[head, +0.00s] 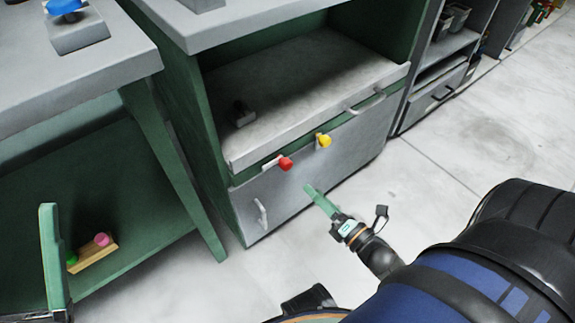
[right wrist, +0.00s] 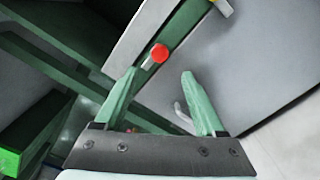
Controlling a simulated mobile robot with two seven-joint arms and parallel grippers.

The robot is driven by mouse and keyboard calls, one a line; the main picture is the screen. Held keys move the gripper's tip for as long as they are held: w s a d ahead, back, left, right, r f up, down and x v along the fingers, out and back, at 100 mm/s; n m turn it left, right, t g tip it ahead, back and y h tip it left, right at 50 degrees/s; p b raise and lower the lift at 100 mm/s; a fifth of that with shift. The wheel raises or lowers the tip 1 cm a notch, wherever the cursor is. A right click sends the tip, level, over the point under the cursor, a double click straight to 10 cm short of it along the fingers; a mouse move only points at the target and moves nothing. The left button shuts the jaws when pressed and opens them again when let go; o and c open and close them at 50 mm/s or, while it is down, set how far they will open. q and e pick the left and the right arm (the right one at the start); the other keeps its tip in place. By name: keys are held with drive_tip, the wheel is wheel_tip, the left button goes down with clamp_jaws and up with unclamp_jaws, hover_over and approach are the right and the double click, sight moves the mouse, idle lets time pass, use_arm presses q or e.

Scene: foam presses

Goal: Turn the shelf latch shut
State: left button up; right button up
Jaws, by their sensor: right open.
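Two latches with pale bars sit on the green front strip of the cabinet under the grey shelf board (head: 300,100). One has a red knob (head: 285,163), its bar pointing left along the strip. The other has a yellow knob (head: 324,140), its bar standing more upright. I cannot tell which one is the shelf latch. My right gripper (head: 308,188) is open and empty, close below the red knob. In the right wrist view the red knob (right wrist: 159,53) shows just past the gap between the fingertips (right wrist: 158,75). A green finger, apparently of my left gripper (head: 50,255), shows at the lower left.
A grey lower front with a handle (head: 261,213) lies below the strip. At left, a wooden block (head: 93,256) with green and pink knobs lies under a workbench (head: 70,75). The floor at right is clear.

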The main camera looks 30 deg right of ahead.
sight(289, 167)
drive_tip(key=w+b, duration=0.1)
drive_tip(key=w, duration=0.3)
drive_tip(key=w+b, duration=0.1)
drive_tip(key=w, duration=0.3)
drive_tip(key=w+a+b, duration=0.1)
drive_tip(key=w, duration=0.3)
drive_tip(key=shift+w, duration=0.1)
clamp_jaws()
